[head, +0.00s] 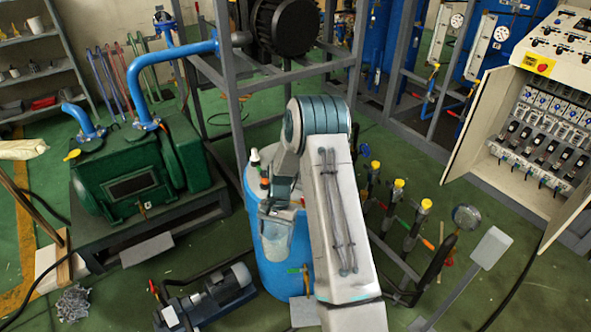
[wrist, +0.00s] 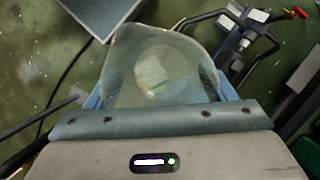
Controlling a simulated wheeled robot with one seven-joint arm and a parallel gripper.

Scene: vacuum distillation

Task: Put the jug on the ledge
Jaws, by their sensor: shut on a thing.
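The jug (head: 276,240) is a clear, see-through vessel. It hangs below my gripper (head: 277,210), in front of the blue tank in the head view. In the wrist view the jug (wrist: 155,65) fills the space beyond my gripper's palm, with blue fingers on both sides of it. My gripper is shut on the jug. Green floor shows through and around it. No surface can be seen touching its base. I cannot tell for sure which surface is the ledge; the blue tank (head: 268,272) has a pale top with small bottles on it, partly hidden by my arm.
A green pump (head: 130,175) with blue pipes stands left on a dark base. A small blue motor (head: 220,290) lies in front. Yellow-capped valves (head: 398,190) and a gauge (head: 466,217) are right of my arm. An open electrical cabinet (head: 545,120) stands far right. Grey frame posts rise behind.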

